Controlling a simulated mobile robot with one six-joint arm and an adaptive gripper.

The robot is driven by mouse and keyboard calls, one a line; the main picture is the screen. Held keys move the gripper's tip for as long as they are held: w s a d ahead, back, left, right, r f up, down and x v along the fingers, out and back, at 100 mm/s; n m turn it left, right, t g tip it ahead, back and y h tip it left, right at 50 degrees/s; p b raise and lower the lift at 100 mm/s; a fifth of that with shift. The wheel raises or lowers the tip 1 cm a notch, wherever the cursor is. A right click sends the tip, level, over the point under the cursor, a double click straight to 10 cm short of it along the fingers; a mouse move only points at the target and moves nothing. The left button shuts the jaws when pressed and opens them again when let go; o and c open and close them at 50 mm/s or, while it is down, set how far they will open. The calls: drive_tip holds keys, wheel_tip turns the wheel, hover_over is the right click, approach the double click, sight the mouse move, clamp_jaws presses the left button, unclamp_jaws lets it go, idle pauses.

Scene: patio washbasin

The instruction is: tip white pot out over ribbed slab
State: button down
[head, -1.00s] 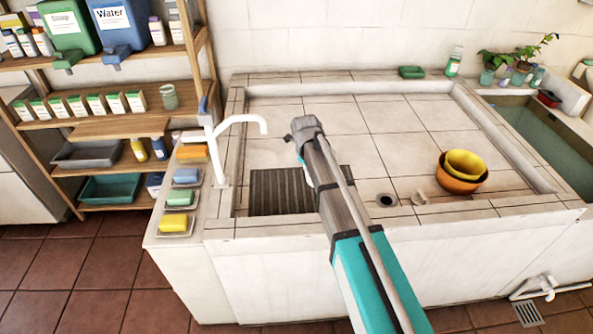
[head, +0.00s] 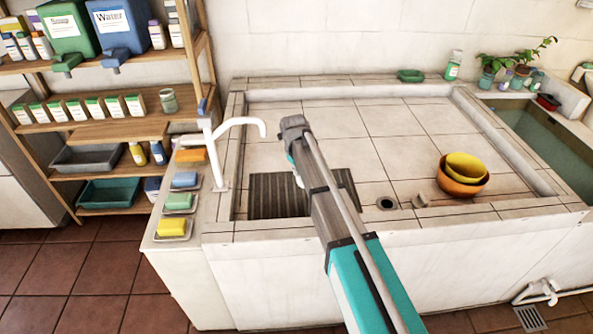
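The dark ribbed slab (head: 278,195) lies in the near left part of the tiled basin, below the tap. My arm crosses over it, with its end above the slab's far edge. My gripper's fingers are hidden behind my arm, so I cannot see whether they hold anything. I cannot make out a white pot. A small pale sliver (head: 298,180) shows at the left edge of my arm, above the slab; I cannot tell what it is.
The white tap (head: 222,150) stands just left of the slab. Nested yellow and orange bowls (head: 462,176) sit at the basin's right. A drain hole (head: 386,203) and a small pale piece (head: 419,201) lie near the front rim. Soap dishes line the left ledge.

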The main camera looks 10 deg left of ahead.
drive_tip(key=y, duration=0.2)
drive_tip(key=g+y+b, duration=0.1)
drive_tip(key=y, duration=0.1)
drive_tip(key=y+b, duration=0.1)
drive_tip(key=y, duration=0.2)
drive_tip(key=shift+r, duration=0.25)
drive_tip(key=shift+w+d+g+y+b, duration=0.1)
drive_tip(key=shift+d+g+y+b, duration=0.3)
drive_tip(key=shift+y+b, duration=0.8)
drive_tip(key=shift+w+d+y+b, duration=0.1)
drive_tip(key=shift+d+y+b, duration=0.25)
drive_tip(key=shift+y+b, duration=0.45)
drive_tip(key=shift+w+d+y+b, duration=0.1)
drive_tip(key=shift+d+y+b, duration=0.2)
drive_tip(key=shift+y+b, duration=0.5)
drive_tip(key=shift+w+d+f+m+g+y+b, duration=0.15)
drive_tip(key=shift+d+y+b, duration=0.25)
drive_tip(key=shift+b, duration=0.6)
drive_tip(key=shift+s+d+f+m+g+y+b, duration=0.15)
drive_tip(key=shift+d+y+b, duration=0.25)
drive_tip(key=shift+b, duration=0.55)
drive_tip(key=shift+w+d+f+g+y+b, duration=0.2)
drive_tip(key=shift+d+f+y+b, duration=0.15)
drive_tip(key=shift+b, duration=0.65)
drive_tip(key=shift+d+y+b, duration=0.2)
drive_tip(key=shift+y+b, duration=0.25)
drive_tip(key=shift+b, duration=0.2)
